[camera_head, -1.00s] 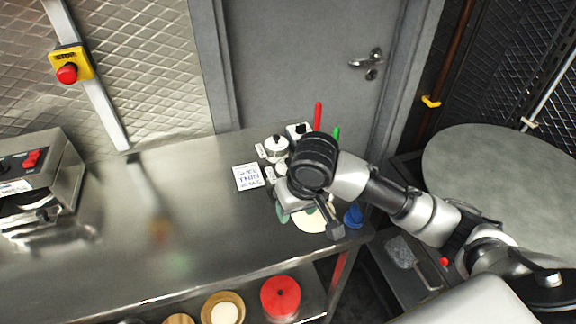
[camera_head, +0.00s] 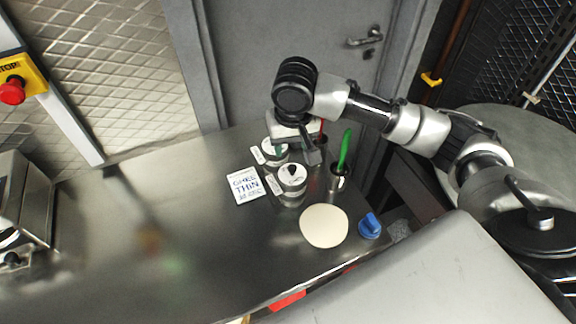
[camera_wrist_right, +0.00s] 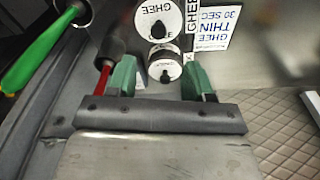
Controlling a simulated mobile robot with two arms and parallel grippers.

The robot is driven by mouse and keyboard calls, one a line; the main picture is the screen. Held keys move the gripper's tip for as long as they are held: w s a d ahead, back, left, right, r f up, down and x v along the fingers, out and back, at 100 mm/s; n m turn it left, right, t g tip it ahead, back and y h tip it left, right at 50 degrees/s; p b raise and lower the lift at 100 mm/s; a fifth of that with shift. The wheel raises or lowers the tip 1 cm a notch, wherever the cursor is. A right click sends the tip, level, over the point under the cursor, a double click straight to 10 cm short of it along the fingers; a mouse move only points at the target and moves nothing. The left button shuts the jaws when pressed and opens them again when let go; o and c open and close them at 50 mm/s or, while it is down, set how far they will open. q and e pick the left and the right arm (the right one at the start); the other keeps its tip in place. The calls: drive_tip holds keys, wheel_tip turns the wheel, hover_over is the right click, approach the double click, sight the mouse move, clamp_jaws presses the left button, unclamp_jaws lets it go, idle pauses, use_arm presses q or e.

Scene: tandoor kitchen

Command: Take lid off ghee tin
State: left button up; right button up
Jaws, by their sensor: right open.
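Two round tins with white lids and black knobs stand on the steel counter. The nearer tin (camera_head: 291,184) is clear in the head view, and its lid (camera_wrist_right: 158,13) reads GHEE in the right wrist view. The farther tin (camera_head: 268,157) is partly hidden by my gripper; its lid (camera_wrist_right: 164,71) also appears to read GHEE. My right gripper (camera_head: 293,149) is open above the farther tin. In the right wrist view, its green fingers (camera_wrist_right: 160,82) point toward that lid, one to each side, apart from it. My left gripper is not in view.
A white sign (camera_head: 246,185) lies left of the tins. A cup with a green-handled tool (camera_head: 345,150) stands to their right, with a red handle (camera_wrist_right: 104,78) nearby. A pale flat disc (camera_head: 324,226) and a blue object (camera_head: 370,225) lie nearer.

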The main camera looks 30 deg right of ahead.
sight(293, 167)
wheel_tip(293, 167, down, 3)
drive_tip(key=shift+s+r, duration=0.1)
drive_tip(key=shift+s, duration=0.05)
wheel_tip(293, 167, down, 5)
drive_tip(key=shift+d+f+p, duration=0.15)
drive_tip(key=shift+p, duration=0.6)
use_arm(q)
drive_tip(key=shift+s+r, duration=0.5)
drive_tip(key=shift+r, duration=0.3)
use_arm(e)
drive_tip(key=shift+c, duration=0.9)
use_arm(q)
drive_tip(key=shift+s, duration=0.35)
use_arm(e)
clamp_jaws()
